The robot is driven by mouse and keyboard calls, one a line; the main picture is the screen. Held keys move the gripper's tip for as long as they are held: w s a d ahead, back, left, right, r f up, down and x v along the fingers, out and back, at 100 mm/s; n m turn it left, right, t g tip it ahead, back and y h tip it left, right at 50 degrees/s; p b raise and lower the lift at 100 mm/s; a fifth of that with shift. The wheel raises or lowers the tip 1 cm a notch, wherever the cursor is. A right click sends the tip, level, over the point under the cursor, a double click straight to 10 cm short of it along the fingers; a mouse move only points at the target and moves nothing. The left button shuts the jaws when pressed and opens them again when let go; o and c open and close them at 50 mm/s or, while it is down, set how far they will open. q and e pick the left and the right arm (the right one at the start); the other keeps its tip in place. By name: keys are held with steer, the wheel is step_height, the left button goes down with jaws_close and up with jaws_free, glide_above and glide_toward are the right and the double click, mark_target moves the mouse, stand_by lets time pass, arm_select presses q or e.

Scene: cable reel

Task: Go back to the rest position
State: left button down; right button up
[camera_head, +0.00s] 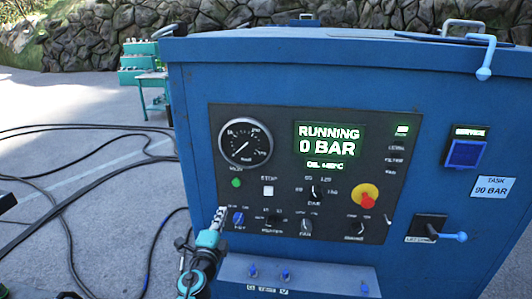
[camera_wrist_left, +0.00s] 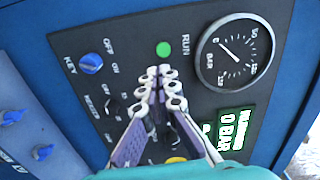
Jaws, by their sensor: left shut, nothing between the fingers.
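My left gripper (camera_head: 222,213) reaches in from the bottom of the head view, in front of the lower left part of the control panel (camera_head: 375,130). Its fingers are together with nothing between them. In the left wrist view the shut fingertips (camera_wrist_left: 162,72) appear just below the lit green RUN button (camera_wrist_left: 163,49) and right of the blue KEY knob (camera_wrist_left: 91,63). I cannot tell whether they touch the panel. The fingers hide part of the panel there. The screen (camera_head: 329,140) reads RUNNING, 0 BAR. My right gripper is not in view.
The blue machine cabinet (camera_head: 450,90) fills the right side. A ledge with small blue knobs (camera_head: 285,274) juts out below the panel. A blue-tipped lever (camera_head: 455,237) sticks out at right. Black cables (camera_head: 70,185) lie on the ground at left. A teal bench (camera_head: 150,80) stands behind.

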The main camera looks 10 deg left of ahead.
arm_select(q)
steer(key=s+a+n+g+y+b, duration=0.1)
steer(key=s+a+n+g+y, duration=0.4)
steer(key=s+n, duration=0.55)
steer(key=s+d+f+n+g+h, duration=0.2)
steer(key=s+d+f+n+g, duration=0.1)
steer(key=s+f, duration=0.3)
steer(key=s+d+f+n+g+h+b, duration=0.1)
steer(key=s+d+f+n+g+h, duration=0.2)
steer(key=s+f, duration=0.3)
steer(key=s+d+n, duration=0.1)
steer(key=s, duration=0.3)
steer(key=shift+s+d, duration=0.3)
steer(key=shift+s, duration=0.1)
steer(key=shift+d, duration=0.1)
